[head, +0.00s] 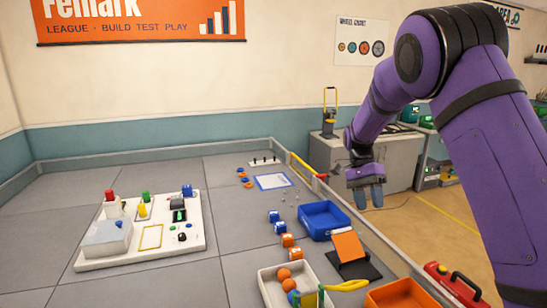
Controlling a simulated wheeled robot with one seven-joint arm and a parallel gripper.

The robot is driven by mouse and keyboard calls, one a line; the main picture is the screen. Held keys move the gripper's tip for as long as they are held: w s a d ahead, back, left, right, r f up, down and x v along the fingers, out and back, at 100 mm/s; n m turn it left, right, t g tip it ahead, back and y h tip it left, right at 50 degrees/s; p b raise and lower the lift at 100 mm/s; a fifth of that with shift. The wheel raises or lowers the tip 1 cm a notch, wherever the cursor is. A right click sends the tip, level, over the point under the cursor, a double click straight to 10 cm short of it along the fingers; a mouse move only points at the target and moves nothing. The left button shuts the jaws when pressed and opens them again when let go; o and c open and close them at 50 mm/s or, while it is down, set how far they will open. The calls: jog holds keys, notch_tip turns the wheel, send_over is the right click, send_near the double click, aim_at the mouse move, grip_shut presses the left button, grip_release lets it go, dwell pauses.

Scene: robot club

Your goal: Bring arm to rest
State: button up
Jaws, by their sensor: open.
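My purple arm reaches in from the right side of the head view and bends down at its elbow. My gripper (369,195) hangs at the arm's end, fingers pointing down, above the floor just beyond the table's right edge. It is open and nothing shows between its fingers. It is apart from the blue tray (325,233), which lies to its lower left on the grey table (120,193).
A white board (150,257) with coloured parts stands on the left. Orange and blue blocks (287,240), a white bin (262,285) with balls, a tilted orange panel (348,246) and an orange tray (398,293) lie nearer. The table has a raised rim. A grey cabinet (340,157) stands behind.

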jog(key=s+d+r+n+t+y, duration=0.1)
jog(key=s+d+r+n+t, duration=0.15)
jog(key=s+r, duration=0.55)
jog(key=s+d+r+n+t+y, duration=0.1)
jog(key=s+d+r+n+t, duration=0.2)
jog(key=s+r, duration=0.45)
jog(key=s+r+n+t+h, duration=0.1)
jog(key=s+n+t, duration=0.4)
jog(key=s, duration=1.3)
jog(key=shift+a+t, duration=0.4)
jog(key=shift+t, duration=0.65)
